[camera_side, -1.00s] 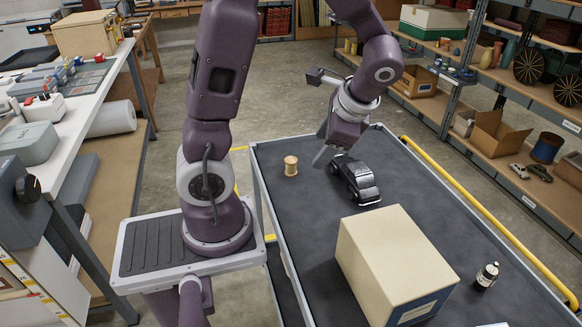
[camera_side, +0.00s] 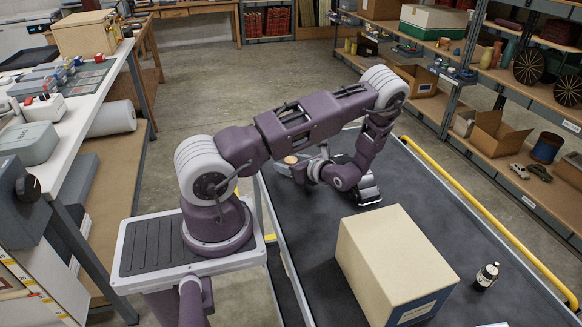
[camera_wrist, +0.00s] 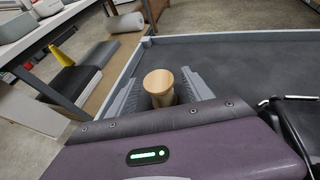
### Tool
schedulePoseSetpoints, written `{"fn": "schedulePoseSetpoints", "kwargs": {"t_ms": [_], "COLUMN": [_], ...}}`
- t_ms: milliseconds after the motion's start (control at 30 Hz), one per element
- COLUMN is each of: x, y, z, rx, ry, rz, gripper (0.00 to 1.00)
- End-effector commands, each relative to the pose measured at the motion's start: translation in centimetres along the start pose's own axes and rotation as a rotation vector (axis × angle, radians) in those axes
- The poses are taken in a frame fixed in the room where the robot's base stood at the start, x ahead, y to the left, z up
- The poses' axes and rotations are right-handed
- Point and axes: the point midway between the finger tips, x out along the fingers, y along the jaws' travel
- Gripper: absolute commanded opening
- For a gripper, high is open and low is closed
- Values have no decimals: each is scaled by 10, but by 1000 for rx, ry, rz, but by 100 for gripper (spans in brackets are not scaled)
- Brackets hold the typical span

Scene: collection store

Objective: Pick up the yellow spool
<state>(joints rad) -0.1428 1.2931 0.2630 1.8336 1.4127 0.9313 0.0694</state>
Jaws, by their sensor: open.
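The yellow spool (camera_side: 290,159), tan-yellow with a pale round top, stands upright on the dark cart top near its left edge. In the side view my gripper and wrist hide most of it. In the wrist view the spool (camera_wrist: 158,82) stands between the two grey fingers of my gripper (camera_wrist: 162,76), with a finger on either side. The fingers are apart and do not look closed on it. The lower part of the spool is hidden behind my gripper's body. In the side view my gripper (camera_side: 299,171) is low beside the spool.
A large cream box (camera_side: 385,250) and a small dark bottle (camera_side: 487,275) stand nearer the front. The cart's raised rim (camera_wrist: 235,39) runs behind the spool.

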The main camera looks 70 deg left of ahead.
Motion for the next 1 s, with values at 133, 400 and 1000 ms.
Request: {"fn": "schedulePoseSetpoints", "kwargs": {"t_ms": [133, 400, 1000], "x": [1, 1, -18], "y": [0, 0, -1], "z": [0, 0, 45], "rx": [-1, -1, -6], "ry": [0, 0, 0], "rz": [-1, -1, -3], "gripper": [59, 18, 0]}}
